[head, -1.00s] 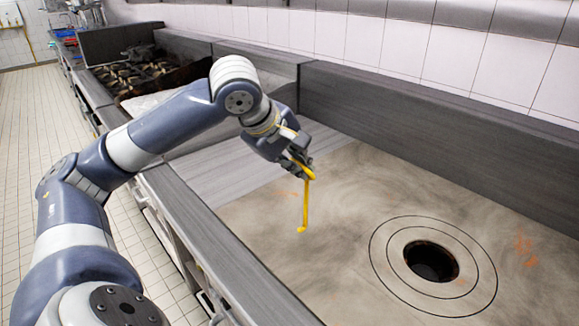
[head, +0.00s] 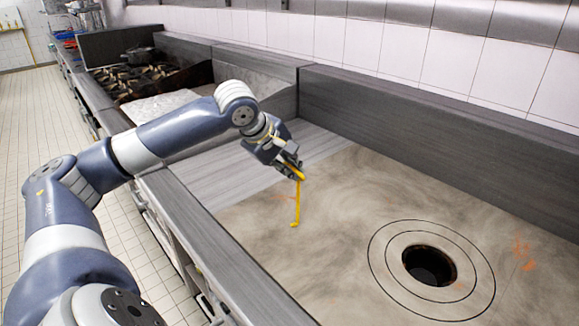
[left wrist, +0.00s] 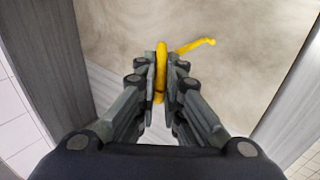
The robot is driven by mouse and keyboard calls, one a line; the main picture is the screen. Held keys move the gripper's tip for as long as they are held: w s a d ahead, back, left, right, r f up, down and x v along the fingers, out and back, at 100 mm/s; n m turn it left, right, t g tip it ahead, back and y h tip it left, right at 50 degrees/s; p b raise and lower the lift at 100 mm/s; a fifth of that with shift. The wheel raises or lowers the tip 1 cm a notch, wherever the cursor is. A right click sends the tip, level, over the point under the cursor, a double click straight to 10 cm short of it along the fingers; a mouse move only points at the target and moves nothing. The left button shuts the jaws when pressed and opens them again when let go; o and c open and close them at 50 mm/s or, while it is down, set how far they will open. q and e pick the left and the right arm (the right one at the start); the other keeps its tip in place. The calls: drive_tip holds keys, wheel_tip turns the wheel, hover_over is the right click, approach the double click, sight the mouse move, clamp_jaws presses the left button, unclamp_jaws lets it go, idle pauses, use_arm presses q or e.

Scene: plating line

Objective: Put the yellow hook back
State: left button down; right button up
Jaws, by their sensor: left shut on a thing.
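The yellow hook (head: 297,205) hangs from my left gripper (head: 291,169) in the head view, its long shank pointing down over the steel cooktop (head: 345,215). In the left wrist view the fingers of my left gripper (left wrist: 161,88) are shut on the hook, with its upper part (left wrist: 161,62) between them and a thin end (left wrist: 197,45) reaching out to the right. Whether the hook's lower tip touches the cooktop I cannot tell. My right gripper is in neither view.
A round opening (head: 429,266) with rings around it is set in the cooktop at right. A grey raised back wall (head: 420,135) runs behind. A burner range with a dark pot (head: 140,55) stands further back. The floor aisle (head: 30,120) at left is clear.

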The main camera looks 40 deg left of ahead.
use_arm(q)
drive_tip(key=c, duration=1.7)
unclamp_jaws()
drive_tip(key=shift+f, duration=0.1)
drive_tip(key=shift+r, duration=0.3)
drive_tip(key=b+v, duration=0.2)
drive_tip(key=v, duration=1)
drive_tip(key=shift+f, duration=0.1)
